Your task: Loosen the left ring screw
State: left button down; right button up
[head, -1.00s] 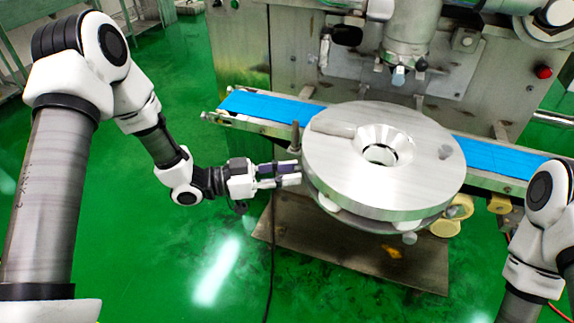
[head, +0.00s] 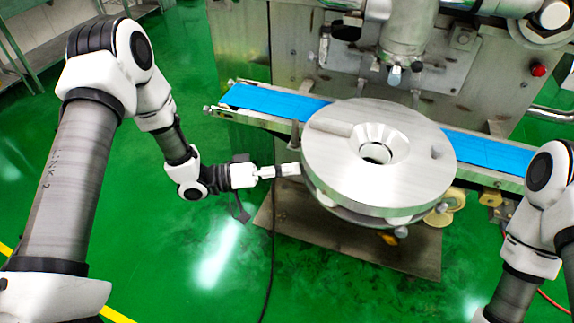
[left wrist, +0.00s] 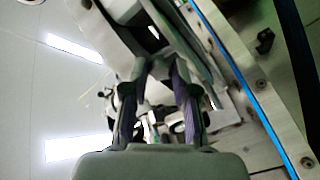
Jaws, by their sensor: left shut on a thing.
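The large round steel ring (head: 335,165) sits in front of the machine, with a funnel-like hole in its middle. My left gripper (head: 297,169) is at the ring's left edge, its fingers level and pointing right. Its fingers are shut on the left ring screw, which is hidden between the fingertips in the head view. In the left wrist view the two dark fingers of the left gripper (left wrist: 160,68) reach toward a metal part; the screw is not clear there. My right gripper is out of view; only part of the right arm shows at the right edge.
A blue conveyor belt (head: 270,102) runs behind the ring. A thin upright post (head: 295,134) stands close above my left gripper. Another knob (head: 400,232) sticks out under the ring's front. A dark cable (head: 272,240) hangs below. The green floor at left is open.

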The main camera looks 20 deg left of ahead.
pick_arm(q)
jog(key=shift+n, duration=0.5)
jog(key=c, duration=0.9)
grip_release()
jog(key=v, duration=1.2)
jog(key=shift+f, duration=0.2)
